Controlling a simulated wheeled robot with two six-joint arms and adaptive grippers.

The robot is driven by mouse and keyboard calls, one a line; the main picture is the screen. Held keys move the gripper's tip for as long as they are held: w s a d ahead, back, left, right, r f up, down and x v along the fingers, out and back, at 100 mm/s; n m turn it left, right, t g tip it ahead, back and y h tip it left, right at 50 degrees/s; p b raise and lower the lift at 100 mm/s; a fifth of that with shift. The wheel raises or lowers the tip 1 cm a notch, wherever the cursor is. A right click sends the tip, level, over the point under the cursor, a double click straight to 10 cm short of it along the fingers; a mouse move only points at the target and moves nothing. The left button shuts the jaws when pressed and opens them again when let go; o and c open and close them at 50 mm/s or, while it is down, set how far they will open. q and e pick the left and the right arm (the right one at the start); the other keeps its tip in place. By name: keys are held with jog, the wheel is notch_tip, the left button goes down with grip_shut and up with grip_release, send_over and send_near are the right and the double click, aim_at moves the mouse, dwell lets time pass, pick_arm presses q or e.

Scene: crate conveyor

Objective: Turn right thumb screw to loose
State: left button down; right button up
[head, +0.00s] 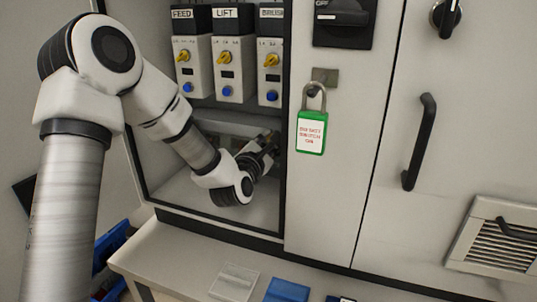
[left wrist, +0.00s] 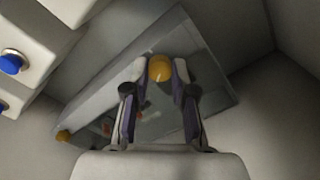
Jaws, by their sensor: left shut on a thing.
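The right thumb screw (left wrist: 159,68), a round yellow-orange knob, sits between the fingertips of my left gripper (left wrist: 160,76) in the left wrist view. The fingers are shut on its sides. Another yellow knob, the left thumb screw (left wrist: 63,135), shows at the opposite end of a clear cover plate (left wrist: 214,82). In the head view my left gripper (head: 268,143) reaches into the lower right of the open cabinet bay, and it hides the right screw there. I cannot tell how far the screw is turned. My right gripper is in neither view.
Three modules with yellow switches and blue buttons, among them FEED and LIFT (head: 228,68), hang above my left forearm. The bay's right edge is close to the gripper. A green padlock (head: 311,133) hangs on the door. A shelf with a blue tray (head: 287,290) runs below.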

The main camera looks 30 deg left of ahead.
pick_arm(q)
jog(key=shift+f+n+b, duration=0.15)
jog(key=shift+n+b, duration=4.95)
jog(key=shift+n, duration=0.3)
jog(key=c, duration=1)
grip_release()
jog(key=shift+o, duration=0.2)
